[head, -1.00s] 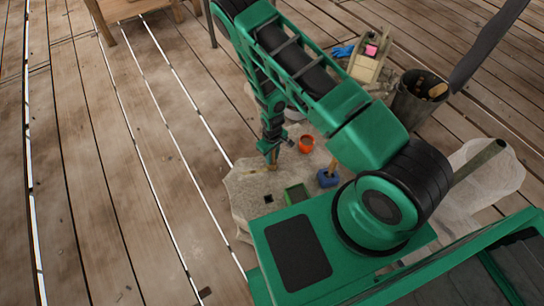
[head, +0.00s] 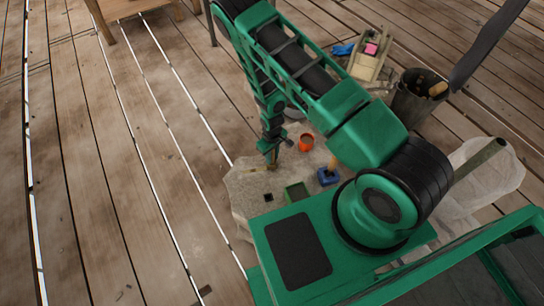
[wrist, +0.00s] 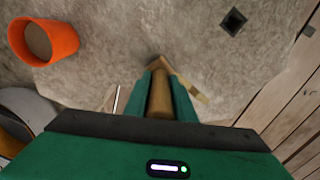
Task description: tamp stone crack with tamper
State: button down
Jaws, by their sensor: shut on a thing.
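The tamper (wrist: 160,101) has a brown wooden handle and is held between the two green fingers of my gripper (wrist: 161,88). Its far end points at the pale stone (wrist: 110,85); I cannot tell whether it touches. A thin tan strip (wrist: 197,90) lies on the stone just right of the tamper; I cannot make out the crack itself. In the head view, my gripper (head: 271,158) points down over the stone (head: 245,200), near its back edge. The tamper is mostly hidden there.
The stone has a dark square hole (head: 268,197). A dark bucket (head: 416,98) is further right. Open plank floor (head: 120,180) lies to the left.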

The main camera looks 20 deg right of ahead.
jog(key=shift+a, duration=0.25)
jog(key=shift+a+f, duration=0.15)
jog(key=shift+a, duration=1.2)
jog(key=shift+a, duration=0.1)
jog(key=shift+w+a, duration=0.15)
jog(key=shift+a, duration=1.1)
jog(key=shift+a, duration=0.95)
jog(key=shift+a, duration=0.7)
jog(key=shift+a, duration=0.2)
jog(key=shift+w+a, duration=0.1)
jog(key=shift+a, duration=1.1)
